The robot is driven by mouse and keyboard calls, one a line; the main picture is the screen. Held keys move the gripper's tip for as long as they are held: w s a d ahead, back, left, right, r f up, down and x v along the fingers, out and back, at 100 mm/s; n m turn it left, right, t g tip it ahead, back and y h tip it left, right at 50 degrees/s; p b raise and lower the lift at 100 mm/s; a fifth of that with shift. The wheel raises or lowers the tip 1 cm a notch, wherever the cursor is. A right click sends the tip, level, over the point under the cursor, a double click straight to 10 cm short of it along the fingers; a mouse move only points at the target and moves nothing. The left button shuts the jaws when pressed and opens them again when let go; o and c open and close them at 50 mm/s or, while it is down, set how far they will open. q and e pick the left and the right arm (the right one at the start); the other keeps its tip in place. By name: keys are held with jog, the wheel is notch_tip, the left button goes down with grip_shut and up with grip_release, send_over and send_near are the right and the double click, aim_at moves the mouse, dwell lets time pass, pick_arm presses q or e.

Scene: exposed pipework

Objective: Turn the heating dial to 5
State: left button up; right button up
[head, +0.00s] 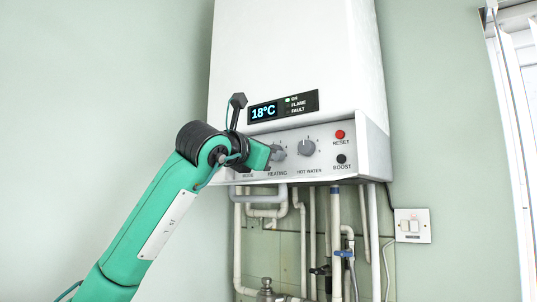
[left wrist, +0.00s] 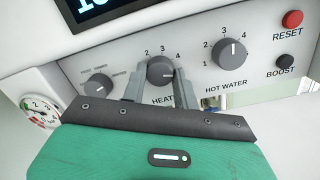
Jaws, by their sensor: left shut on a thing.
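The heating dial (head: 278,150) is a grey round knob on the boiler's lower front panel, left of the hot water dial. My left gripper (head: 267,155) reaches it from the left. In the left wrist view, its two fingers (left wrist: 160,80) stand on either side of the heating dial (left wrist: 160,69) and are shut on it. The marks 2, 3 and 4 show above the dial; the lower marks are hidden behind the gripper. I cannot read the dial's exact setting. My right gripper is in neither view.
The hot water dial (left wrist: 229,51) is close on the right, with the red reset button (left wrist: 292,19) and black boost button (left wrist: 285,62) beyond. The mode dial (left wrist: 99,86) is on the left. A display (head: 263,111) reads 18°C. Pipes (head: 303,240) run below the boiler.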

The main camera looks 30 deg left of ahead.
pick_arm(q)
jog(key=shift+m, duration=0.7)
jog(key=o, duration=1)
